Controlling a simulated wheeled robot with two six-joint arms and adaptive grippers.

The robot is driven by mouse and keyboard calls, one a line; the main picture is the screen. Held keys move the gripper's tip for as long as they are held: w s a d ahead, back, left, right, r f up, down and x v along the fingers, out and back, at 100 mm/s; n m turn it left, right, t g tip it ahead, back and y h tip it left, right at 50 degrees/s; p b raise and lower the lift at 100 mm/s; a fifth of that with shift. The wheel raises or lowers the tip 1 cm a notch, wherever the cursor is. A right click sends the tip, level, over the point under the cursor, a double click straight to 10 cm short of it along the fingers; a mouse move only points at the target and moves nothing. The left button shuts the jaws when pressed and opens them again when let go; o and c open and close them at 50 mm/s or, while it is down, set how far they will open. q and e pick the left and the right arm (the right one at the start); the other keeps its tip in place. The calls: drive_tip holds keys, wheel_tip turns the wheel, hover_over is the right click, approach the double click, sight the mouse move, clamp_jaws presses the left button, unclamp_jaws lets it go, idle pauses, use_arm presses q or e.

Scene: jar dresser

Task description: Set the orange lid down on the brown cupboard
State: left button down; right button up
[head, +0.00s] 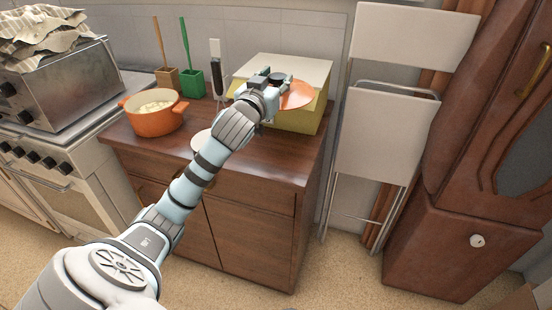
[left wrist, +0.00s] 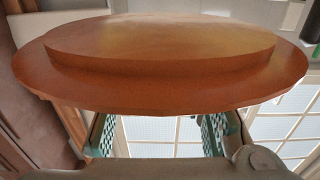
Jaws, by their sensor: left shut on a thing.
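The orange lid (head: 297,95) is in my left gripper (head: 272,79), over the back right part of the brown cupboard (head: 268,163). In the head view the lid overlaps the yellow box. I cannot tell its exact height or whether it touches anything. In the left wrist view the lid (left wrist: 160,85) is a wide, stepped orange-brown disc that fills the upper part. The green finger pads (left wrist: 160,135) show below it, and the grip point is hidden behind it. My right gripper is not in view.
An orange pot (head: 153,122) with pale contents stands on the cupboard's left. A yellow box (head: 305,117) with a pale top stands at the back right. A pale disc (head: 202,141) is partly behind my arm. Brown and green holders stand behind. The front right top is clear.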

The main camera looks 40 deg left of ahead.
use_arm(q)
drive_tip(key=f+b, duration=0.2)
drive_tip(key=f, duration=0.4)
drive_tip(key=f+b, duration=0.2)
drive_tip(key=f, duration=0.5)
drive_tip(key=f+b, duration=0.3)
drive_tip(key=f, duration=0.3)
drive_tip(key=shift+s+a+f, duration=0.1)
drive_tip(key=shift+a+f, duration=0.1)
drive_tip(key=shift+a, duration=0.05)
drive_tip(key=c, duration=1)
unclamp_jaws()
drive_tip(key=shift+r, duration=0.1)
drive_tip(key=p+v, duration=0.1)
drive_tip(key=v, duration=1.1)
drive_tip(key=shift+d, duration=0.1)
